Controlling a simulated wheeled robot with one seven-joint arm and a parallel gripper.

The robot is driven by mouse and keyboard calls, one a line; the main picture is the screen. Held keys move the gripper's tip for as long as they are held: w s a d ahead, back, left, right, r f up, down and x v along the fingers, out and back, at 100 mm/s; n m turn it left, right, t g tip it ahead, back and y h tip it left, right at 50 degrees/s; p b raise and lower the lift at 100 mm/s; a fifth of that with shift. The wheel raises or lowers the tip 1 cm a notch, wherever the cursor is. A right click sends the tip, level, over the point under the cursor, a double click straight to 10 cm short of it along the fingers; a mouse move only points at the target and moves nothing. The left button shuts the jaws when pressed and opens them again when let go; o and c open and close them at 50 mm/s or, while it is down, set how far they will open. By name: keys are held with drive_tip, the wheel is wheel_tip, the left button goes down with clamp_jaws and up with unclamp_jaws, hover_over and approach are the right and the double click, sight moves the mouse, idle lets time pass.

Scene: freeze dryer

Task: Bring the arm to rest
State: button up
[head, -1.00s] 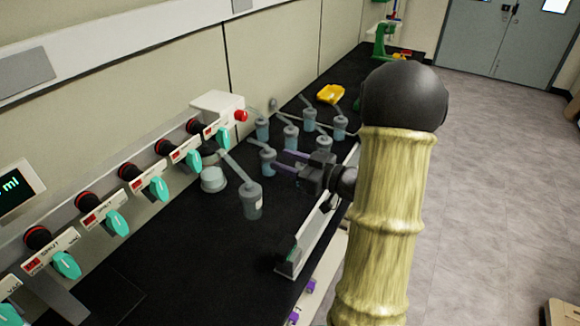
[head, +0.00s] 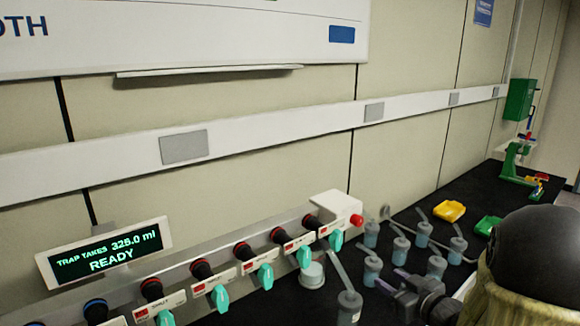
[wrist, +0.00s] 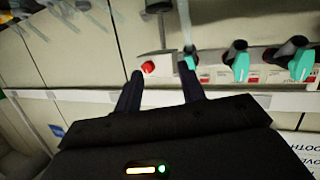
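My gripper (head: 386,280) is low at the right of the head view, over the black bench beside several bluish flasks (head: 372,270). My arm's dark joint and yellowish sleeve fill the lower right corner. In the wrist view the two dark fingers of my gripper (wrist: 160,88) stand apart, with nothing seen between them. Past the fingertips are the red button (wrist: 149,67) and teal valve handles (wrist: 241,66). Whether the fingers touch any flask cannot be told.
The freeze dryer's valve manifold (head: 180,283) runs along the left, with a display (head: 105,252) reading "READY". A larger flask (head: 349,308) stands near the gripper. A yellow tray (head: 450,211), a green tray (head: 487,226) and a green stand (head: 517,163) are farther back.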

drive_tip(key=s+a+f+m+g+h, duration=0.1)
drive_tip(key=s+a+f+g, duration=0.1)
drive_tip(key=s, duration=0.4)
drive_tip(key=s+a+f+m+g+h, duration=0.2)
drive_tip(key=s+a+f+g, duration=0.1)
drive_tip(key=s+a+g, duration=0.1)
drive_tip(key=s+a+f+m+g+h, duration=0.2)
drive_tip(key=s+g, duration=0.3)
drive_tip(key=s, duration=0.3)
drive_tip(key=shift+s+a+f, duration=0.2)
drive_tip(key=shift+a+f, duration=0.15)
drive_tip(key=shift+a, duration=0.45)
drive_tip(key=shift+w, duration=0.1)
